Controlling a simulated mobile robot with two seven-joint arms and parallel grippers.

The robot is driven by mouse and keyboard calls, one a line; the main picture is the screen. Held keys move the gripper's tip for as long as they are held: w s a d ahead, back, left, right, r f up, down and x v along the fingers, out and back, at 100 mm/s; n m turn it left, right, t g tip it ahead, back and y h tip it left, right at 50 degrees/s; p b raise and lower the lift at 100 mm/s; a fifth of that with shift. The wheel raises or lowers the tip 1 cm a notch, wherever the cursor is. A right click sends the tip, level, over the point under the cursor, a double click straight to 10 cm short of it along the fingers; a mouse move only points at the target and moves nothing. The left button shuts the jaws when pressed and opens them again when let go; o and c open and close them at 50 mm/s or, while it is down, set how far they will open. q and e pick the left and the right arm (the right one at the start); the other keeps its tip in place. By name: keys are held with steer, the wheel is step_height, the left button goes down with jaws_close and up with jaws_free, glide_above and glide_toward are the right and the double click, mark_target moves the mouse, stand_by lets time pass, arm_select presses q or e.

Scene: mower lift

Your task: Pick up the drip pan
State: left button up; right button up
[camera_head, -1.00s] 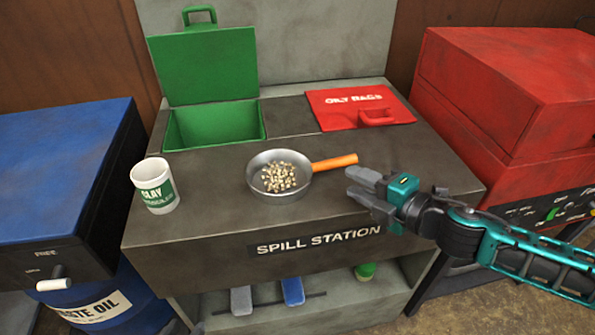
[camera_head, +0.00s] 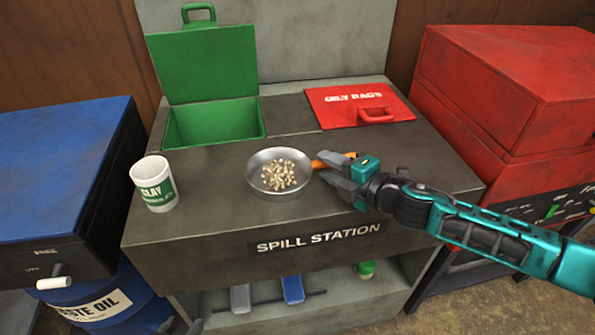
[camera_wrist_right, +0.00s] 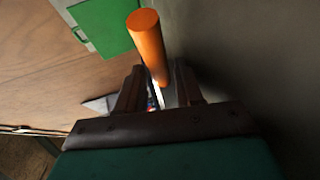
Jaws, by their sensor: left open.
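The drip pan (camera_head: 263,188) is a round metal pan holding pale granules, on the dark top of the spill station. Its orange handle (camera_head: 328,158) points right and is partly hidden by my right gripper (camera_head: 340,176). The right wrist view shows the orange handle (camera_wrist_right: 147,42) running toward the gap between the spread fingers of my right gripper (camera_wrist_right: 159,88). I cannot tell whether they touch it.
A white clay cup (camera_head: 154,185) stands left of the pan. Behind are an open green bin (camera_head: 214,126) and a red oily rags lid (camera_head: 345,105). A blue box (camera_head: 55,165) and a red cabinet (camera_head: 500,90) flank the station. The front of the top is clear.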

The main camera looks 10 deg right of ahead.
steer(key=shift+c, duration=0.2)
jaws_close()
steer(key=shift+r, duration=0.1)
